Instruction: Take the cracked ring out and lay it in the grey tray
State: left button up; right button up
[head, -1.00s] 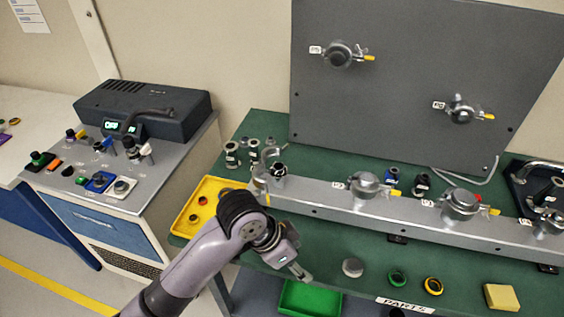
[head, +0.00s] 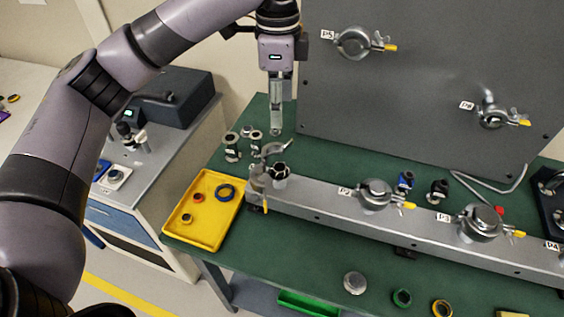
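My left gripper (head: 276,118) points straight down above the back left of the green bench, behind the rail's left end. Its fingers look close together from this side, and I see nothing between them; its opening is unclear. At the rail's left end a clamp (head: 258,182) stands swung open beside a short upright fitting with a dark mouth (head: 280,171). I cannot make out a cracked ring there. No grey tray shows clearly. My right gripper is out of view.
Small metal fittings (head: 232,147) stand near my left gripper. Closed clamps (head: 375,194) sit along the metal rail (head: 325,203). A dark upright panel (head: 400,90) rises behind.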

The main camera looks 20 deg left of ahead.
pick_arm(q)
jog(key=p, duration=0.3)
send_over(282, 167)
jog(key=f, duration=1.2)
jog(key=shift+s+a, duration=0.25)
jog(key=shift+s, duration=0.05)
jog(key=shift+f, duration=0.2)
jog(key=f, duration=0.1)
jog(key=f+p, duration=0.1)
jog(key=f, duration=0.1)
jog(key=shift+w+d+f, duration=0.25)
jog(key=shift+f, duration=0.1)
jog(key=shift+f+p, duration=0.3)
jog(key=shift+f, duration=0.2)
jog(key=c, duration=0.9)
